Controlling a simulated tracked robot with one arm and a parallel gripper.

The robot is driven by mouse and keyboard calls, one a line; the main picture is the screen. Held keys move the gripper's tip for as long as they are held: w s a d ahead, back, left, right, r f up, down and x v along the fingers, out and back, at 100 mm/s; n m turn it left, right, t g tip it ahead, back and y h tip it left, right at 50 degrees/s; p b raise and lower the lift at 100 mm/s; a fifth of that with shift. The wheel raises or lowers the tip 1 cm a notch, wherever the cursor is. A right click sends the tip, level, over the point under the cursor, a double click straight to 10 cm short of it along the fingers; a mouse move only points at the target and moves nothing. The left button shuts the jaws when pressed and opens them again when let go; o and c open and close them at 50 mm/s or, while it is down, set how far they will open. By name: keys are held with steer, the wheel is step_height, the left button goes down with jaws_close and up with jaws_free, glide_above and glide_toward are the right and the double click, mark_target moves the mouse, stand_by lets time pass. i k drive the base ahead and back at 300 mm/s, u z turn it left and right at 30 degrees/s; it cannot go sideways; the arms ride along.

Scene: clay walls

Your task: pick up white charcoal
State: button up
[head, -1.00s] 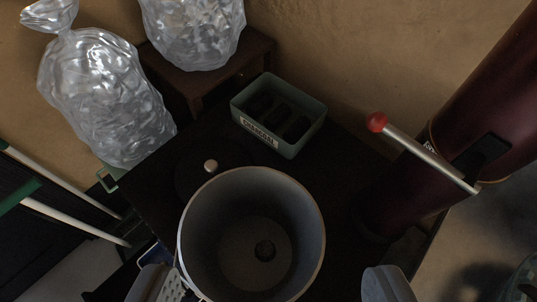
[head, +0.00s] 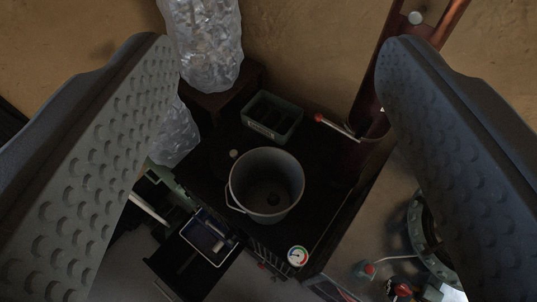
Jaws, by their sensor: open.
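A green box (head: 293,129) with a pale label stands at the back of the dark tabletop. Dark long pieces (head: 268,112) lie inside it in rows; they look like charcoal, but I cannot tell whether they are the white charcoal. My gripper (head: 278,50) is wide open and empty. Its two grey studded fingers fill the left and right sides of the view. The box shows in the gap between them, well beyond the fingers and touching neither.
A grey pot (head: 240,181) with a wire handle stands in front of the box. A dark red column with a red-knobbed lever (head: 336,125) rises to the right. Clear bags (head: 205,45) sit at the left. An open drawer (head: 188,264) juts out at the front left, near a round gauge (head: 298,256).

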mark_target(217, 247)
steer(key=u, duration=1.1)
steer(key=k, duration=0.95)
steer(key=z, duration=0.35)
steer(key=i, duration=0.55)
steer(key=u, duration=0.05)
